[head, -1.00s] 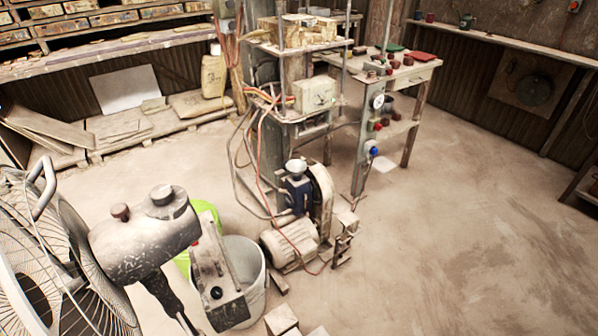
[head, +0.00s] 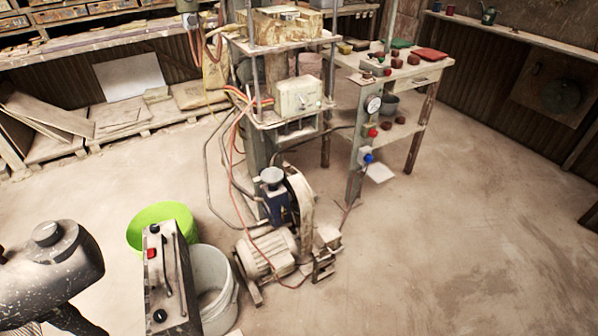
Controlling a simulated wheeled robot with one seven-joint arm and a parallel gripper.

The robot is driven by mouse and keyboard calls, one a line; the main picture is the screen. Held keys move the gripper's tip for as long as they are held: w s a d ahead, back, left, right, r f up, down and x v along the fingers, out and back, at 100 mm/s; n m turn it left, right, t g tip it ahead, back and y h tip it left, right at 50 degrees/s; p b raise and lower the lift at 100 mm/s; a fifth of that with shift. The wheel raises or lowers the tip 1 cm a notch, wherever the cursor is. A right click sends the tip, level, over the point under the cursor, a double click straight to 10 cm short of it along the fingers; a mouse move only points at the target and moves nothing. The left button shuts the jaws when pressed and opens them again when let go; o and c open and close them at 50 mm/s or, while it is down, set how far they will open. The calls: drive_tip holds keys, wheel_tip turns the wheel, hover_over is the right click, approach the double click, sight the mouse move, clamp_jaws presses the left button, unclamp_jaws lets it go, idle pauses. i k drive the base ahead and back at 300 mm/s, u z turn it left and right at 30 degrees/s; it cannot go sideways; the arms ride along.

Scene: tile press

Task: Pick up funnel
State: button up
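I cannot make out a funnel in the head view. My gripper and arm do not show in it either. Small items stand on the wooden table (head: 432,68) behind the press, but none reads clearly as a funnel.
The tile press (head: 257,150) stands mid-view, with a motor (head: 268,254) on the floor. A green bucket (head: 150,218), a grey bucket (head: 222,283) and a control box (head: 165,275) stand front left, beside a fan's motor housing (head: 50,270). The floor (head: 450,240) at right is clear.

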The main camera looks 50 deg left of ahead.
sight(272, 177)
drive_tip(key=u, duration=0.05)
drive_tip(key=i, duration=2.35)
drive_tip(key=u, duration=3.5)
drive_tip(key=i, duration=1)
drive_tip(key=z, duration=0.05)
